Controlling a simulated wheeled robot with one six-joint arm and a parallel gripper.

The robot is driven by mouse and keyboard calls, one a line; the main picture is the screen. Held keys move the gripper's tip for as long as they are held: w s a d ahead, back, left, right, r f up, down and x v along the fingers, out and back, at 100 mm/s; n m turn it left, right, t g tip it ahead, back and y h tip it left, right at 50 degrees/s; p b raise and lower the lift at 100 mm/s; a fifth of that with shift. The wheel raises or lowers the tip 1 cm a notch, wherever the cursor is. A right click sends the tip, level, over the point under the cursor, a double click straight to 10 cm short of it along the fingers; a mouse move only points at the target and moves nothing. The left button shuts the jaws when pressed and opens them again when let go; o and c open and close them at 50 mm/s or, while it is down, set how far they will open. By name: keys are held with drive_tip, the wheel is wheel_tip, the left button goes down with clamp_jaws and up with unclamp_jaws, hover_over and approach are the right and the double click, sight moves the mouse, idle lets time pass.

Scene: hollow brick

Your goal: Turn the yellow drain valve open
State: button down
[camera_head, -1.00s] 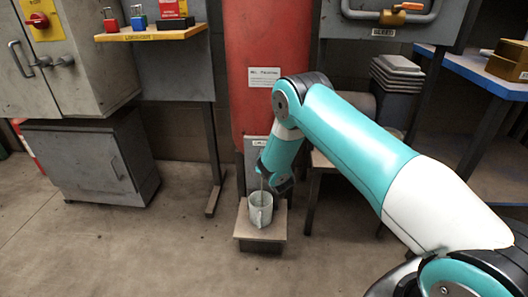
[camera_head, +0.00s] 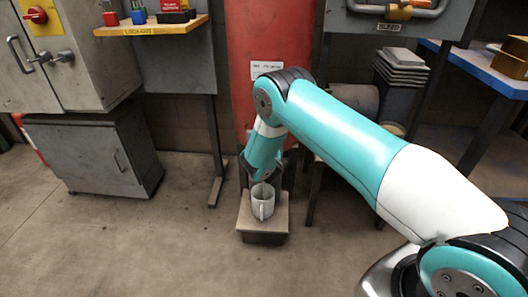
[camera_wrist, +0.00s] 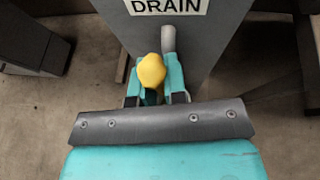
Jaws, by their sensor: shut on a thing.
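The yellow drain valve handle (camera_wrist: 151,70) shows in the wrist view, in front of a grey pipe stub (camera_wrist: 168,40) below a DRAIN label (camera_wrist: 167,5). My gripper (camera_wrist: 154,88) has its teal fingers on either side of the handle and is shut on it. The far side of the handle and the contact faces are hidden. In the head view, my arm's end covers the valve. A pale mug (camera_head: 263,204) stands upright below it on a small low stand (camera_head: 263,225).
A red tank (camera_head: 268,35) stands behind my arm. A blue-edged bench (camera_head: 485,75) is at right. The floor at front left is clear.

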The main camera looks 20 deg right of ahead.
idle(0.4)
drive_tip(key=c, duration=1.2)
unclamp_jaws()
drive_tip(key=shift+o, duration=0.2)
drive_tip(key=shift+r, duration=0.1)
drive_tip(key=p+v, duration=0.3)
drive_tip(key=v, duration=1.4)
drive_tip(key=shift+s, duration=0.2)
drive_tip(key=shift+a, duration=0.1)
